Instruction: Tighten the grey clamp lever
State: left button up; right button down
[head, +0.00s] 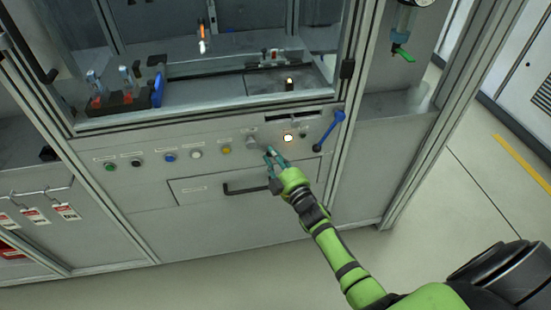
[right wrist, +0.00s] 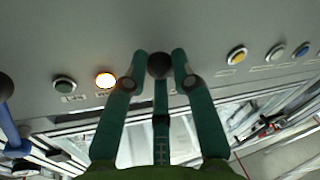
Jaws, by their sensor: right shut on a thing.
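The grey clamp lever (head: 252,141) is on the front panel of the machine, between the yellow button and the lit button. My right gripper (head: 270,152) reaches up to the panel there, with its green fingers closed around part of the lever. In the right wrist view, the lever's dark round end (right wrist: 159,66) sits between the fingertips of the right gripper (right wrist: 160,58). The fingers hide some of the lever, and its exact angle is hard to tell. My left gripper is not in view.
A blue lever (head: 329,130) stands to the right of the lit button (head: 288,138). The yellow button (head: 226,150) and several other buttons lie to the left. A black drawer handle (head: 246,188) sticks out below the gripper. The floor at the right is clear.

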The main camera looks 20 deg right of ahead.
aim_at(250, 153)
jog(key=m+b, duration=0.1)
jog(key=a+f+m+b, duration=0.1)
jog(key=m, duration=0.1)
jog(key=a+f+m+t+h+b, duration=0.1)
jog(key=m, duration=0.1)
jog(key=shift+w+a+f+b, duration=0.15)
jog(key=shift+w+b, duration=0.15)
jog(key=shift+w+a+f+m+t+b, duration=0.15)
jog(key=shift+a+m+t+b, duration=0.15)
jog(key=shift+a+m+b, duration=0.5)
jog(key=m, duration=0.2)
jog(key=a+m+h+b, duration=0.1)
jog(key=m, duration=0.1)
jog(key=shift+w+a+f+t, duration=0.1)
jog(key=shift+w+t, duration=0.1)
jog(key=shift+t, duration=0.1)
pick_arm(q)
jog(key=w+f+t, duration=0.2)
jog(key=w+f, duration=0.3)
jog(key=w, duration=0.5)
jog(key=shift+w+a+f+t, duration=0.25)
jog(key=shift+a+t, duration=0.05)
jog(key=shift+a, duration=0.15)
pick_arm(e)
jog(key=shift+a+m+h, duration=0.25)
jog(key=shift+m+h, duration=0.15)
jog(key=shift+m, duration=0.1)
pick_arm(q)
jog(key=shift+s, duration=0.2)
